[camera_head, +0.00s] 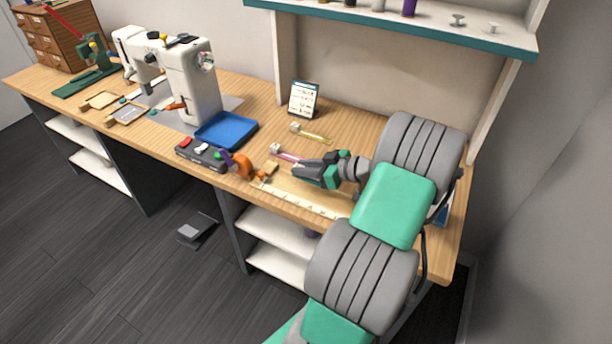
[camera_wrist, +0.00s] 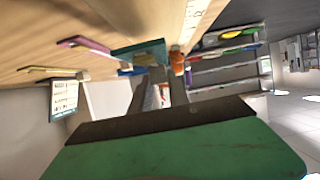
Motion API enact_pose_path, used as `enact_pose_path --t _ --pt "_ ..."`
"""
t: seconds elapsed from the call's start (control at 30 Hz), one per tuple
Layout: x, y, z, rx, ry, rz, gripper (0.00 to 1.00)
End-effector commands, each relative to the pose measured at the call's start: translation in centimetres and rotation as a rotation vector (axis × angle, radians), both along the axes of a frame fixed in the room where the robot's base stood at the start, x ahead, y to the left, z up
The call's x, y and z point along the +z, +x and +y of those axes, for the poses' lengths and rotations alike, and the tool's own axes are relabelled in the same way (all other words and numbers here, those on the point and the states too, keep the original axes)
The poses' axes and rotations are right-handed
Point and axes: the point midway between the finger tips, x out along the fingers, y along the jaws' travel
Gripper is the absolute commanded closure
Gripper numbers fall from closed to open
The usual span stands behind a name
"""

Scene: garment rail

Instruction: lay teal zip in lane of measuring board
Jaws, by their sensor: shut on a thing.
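My gripper (camera_head: 297,172) is low over the right part of the workbench, above or close to the measuring board (camera_head: 325,210). The board's pale scale strip runs along its front side and also shows in the wrist view (camera_wrist: 197,18). In the wrist view the teal zip (camera_wrist: 138,50) lies across the ends of the two fingers, and my gripper (camera_wrist: 162,80) is shut on it. In the head view my gripper hides the zip. I cannot tell whether the zip touches the board.
A pink zip (camera_head: 287,154) and a yellow zip (camera_head: 313,134) lie behind my gripper. An orange tool (camera_head: 243,166), a blue tray (camera_head: 226,130) and a dark box (camera_head: 202,154) are to the left. A small sign (camera_head: 303,99) stands at the back.

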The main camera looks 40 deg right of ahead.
Motion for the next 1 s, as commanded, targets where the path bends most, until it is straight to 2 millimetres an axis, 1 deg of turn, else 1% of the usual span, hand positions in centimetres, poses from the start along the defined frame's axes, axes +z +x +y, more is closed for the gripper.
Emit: enact_pose_path --t 0.07,0.2,0.23,0.63,0.67,0.9,1.0 --pt "-1.0 0.2 -0.7 -0.001 0.002 0.001 1.00" --pt "-3.3 0.1 -0.6 0.000 0.003 0.001 1.00" --pt "-3.6 0.1 -0.7 0.000 0.002 0.001 1.00" --pt "-4.4 0.1 -0.7 -0.001 0.000 0.000 1.00" --pt "-4.2 0.1 -0.7 -0.001 0.000 0.000 0.77" --pt "-4.1 0.1 -0.7 -0.001 0.000 0.000 0.57" --pt "-4.1 0.1 -0.7 -0.001 0.000 0.000 0.57"
